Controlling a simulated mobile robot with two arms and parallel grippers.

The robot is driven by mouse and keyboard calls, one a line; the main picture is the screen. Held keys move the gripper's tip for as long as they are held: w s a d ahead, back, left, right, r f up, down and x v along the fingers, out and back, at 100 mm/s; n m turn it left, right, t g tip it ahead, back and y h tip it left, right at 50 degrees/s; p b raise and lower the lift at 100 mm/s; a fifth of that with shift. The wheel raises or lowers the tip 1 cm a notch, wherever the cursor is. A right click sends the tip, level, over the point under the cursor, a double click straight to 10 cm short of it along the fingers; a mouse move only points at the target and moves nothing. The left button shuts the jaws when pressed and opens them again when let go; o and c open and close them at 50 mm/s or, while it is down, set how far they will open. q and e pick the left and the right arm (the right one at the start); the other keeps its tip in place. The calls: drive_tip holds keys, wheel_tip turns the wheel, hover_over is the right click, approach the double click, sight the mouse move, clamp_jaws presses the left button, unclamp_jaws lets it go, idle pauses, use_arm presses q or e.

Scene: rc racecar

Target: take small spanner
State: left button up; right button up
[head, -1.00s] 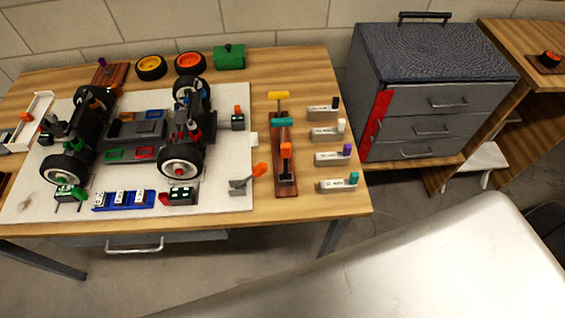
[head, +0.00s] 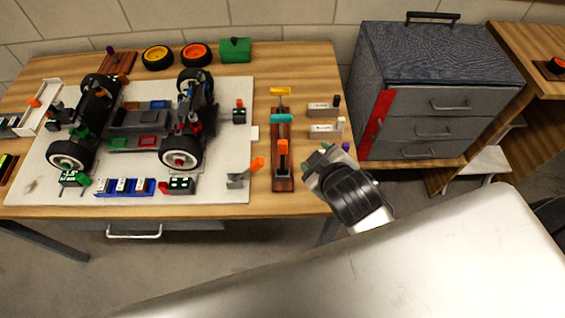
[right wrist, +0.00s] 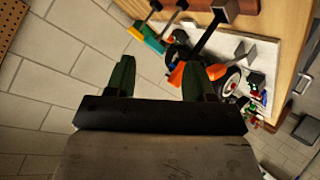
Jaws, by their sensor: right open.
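My right gripper (head: 320,156) is over the right front part of the table, to the right of the wooden tool rack (head: 273,172). Its two green fingers are spread and empty in the right wrist view (right wrist: 160,68). The rack holds a yellow-handled tool (head: 280,91), a teal-handled tool (head: 283,118) and an orange-handled tool (head: 282,147). I cannot tell which one is the small spanner. In the right wrist view an orange handle (right wrist: 178,75) and a teal handle (right wrist: 152,41) show beyond the fingers, apart from them. My left gripper is not in view.
The car chassis (head: 140,122) stands on a white board (head: 215,193) at the left. Grey labelled blocks (head: 322,110) stand right of the rack; my gripper hides the nearer ones. A grey drawer cabinet (head: 440,105) is further right.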

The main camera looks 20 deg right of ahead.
drive_tip(key=w+a+r+n+t+y, duration=0.4)
drive_tip(key=r+n+t, duration=0.1)
drive_tip(key=r+n, duration=0.25)
drive_tip(key=w+a+r+n+t+y, duration=0.35)
drive_tip(key=a+r+n, duration=0.2)
drive_tip(key=r, duration=0.35)
drive_tip(key=s+a+r+n+g+y, duration=0.3)
drive_tip(key=a+n+g+y, duration=0.5)
drive_tip(key=n, duration=0.8)
drive_tip(key=s+a+r+n+g+y, duration=0.3)
drive_tip(key=n+g+y, duration=0.5)
drive_tip(key=n, duration=0.8)
drive_tip(key=n+g+h, duration=0.4)
drive_tip(key=n+h, duration=1.3)
drive_tip(key=h, duration=0.6)
hover_over(282, 141)
wheel_tip(282, 141, down, 15)
drive_tip(key=shift+s+d+r, duration=0.1)
drive_tip(key=shift+r, duration=0.05)
wheel_tip(282, 141, down, 5)
drive_tip(key=shift+d+r+p, duration=0.1)
drive_tip(key=shift+r+p, duration=0.05)
drive_tip(key=shift+p, duration=0.4)
wheel_tip(282, 141, down, 5)
drive_tip(key=shift+r+p, duration=0.15)
drive_tip(key=shift+p, duration=0.85)
drive_tip(key=shift+f, duration=0.5)
